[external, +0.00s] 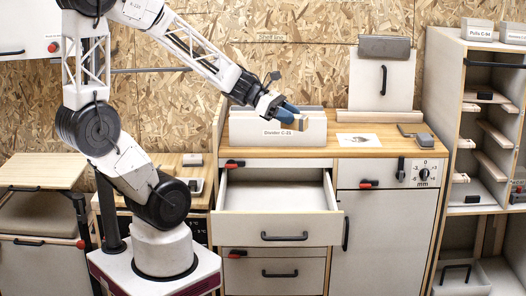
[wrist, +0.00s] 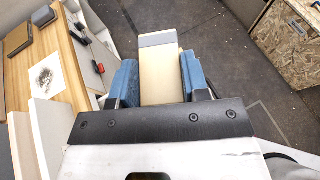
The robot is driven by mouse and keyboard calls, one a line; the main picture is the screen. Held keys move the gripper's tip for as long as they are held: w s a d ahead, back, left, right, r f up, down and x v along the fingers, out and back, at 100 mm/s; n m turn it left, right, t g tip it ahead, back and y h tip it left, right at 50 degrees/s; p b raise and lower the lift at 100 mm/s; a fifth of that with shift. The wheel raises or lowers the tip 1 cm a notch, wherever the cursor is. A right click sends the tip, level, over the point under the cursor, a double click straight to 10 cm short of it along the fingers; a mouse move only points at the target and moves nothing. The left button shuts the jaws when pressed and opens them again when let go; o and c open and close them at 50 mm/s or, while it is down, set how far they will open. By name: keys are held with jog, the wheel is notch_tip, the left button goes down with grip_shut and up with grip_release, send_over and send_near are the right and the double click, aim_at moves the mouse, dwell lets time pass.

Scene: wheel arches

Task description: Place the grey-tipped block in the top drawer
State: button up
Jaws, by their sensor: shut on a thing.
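My gripper (external: 291,113) has blue fingers and is shut on the grey-tipped block (external: 300,123), above the worktop near its front edge. In the wrist view the block (wrist: 160,75) is pale wood with a grey end (wrist: 157,39) pointing away from me, between both blue fingers of the gripper (wrist: 160,82). The top drawer (external: 277,228) is pulled open below the worktop, lower than the block. Its visible interior looks empty. I cannot make out the drawer in the wrist view.
A closed drawer (external: 275,273) is below the open one. A shelf unit (external: 440,110) stands at right.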

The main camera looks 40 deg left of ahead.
notch_tip(320, 180, down, 23)
dwell(0.4)
jog(key=shift+f, duration=3)
jog(key=shift+f, duration=0.15)
jog(key=shift+f, duration=1.75)
jog(key=shift+f, duration=0.1)
jog(key=o, duration=0.9)
jog(key=shift+a+r, duration=0.15)
jog(key=shift+r, duration=0.05)
